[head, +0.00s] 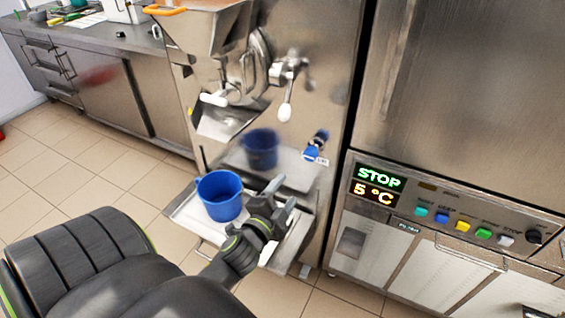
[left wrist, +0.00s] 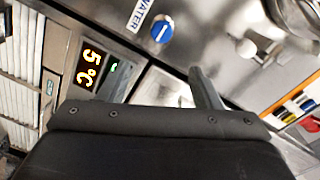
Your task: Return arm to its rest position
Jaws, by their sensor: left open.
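My left gripper (head: 280,200) is open and empty, just right of a blue bucket (head: 220,196) in the head view. The bucket stands upright on the fold-out tray (head: 187,222) of the steel batch freezer (head: 225,150). I cannot tell whether the gripper touches the bucket or the tray. In the left wrist view, one finger of the left gripper (left wrist: 206,90) shows past the dark gripper body, and nothing is seen held. The bucket is not visible in that view. My right gripper is not in view.
The freezer front has a white-handled lever (head: 285,112) and a blue water knob (head: 318,145) close above the gripper. At the right is a control panel (head: 440,215) reading STOP and 5 °C. A steel counter (head: 100,85) stands back left. Tiled floor is clear at left.

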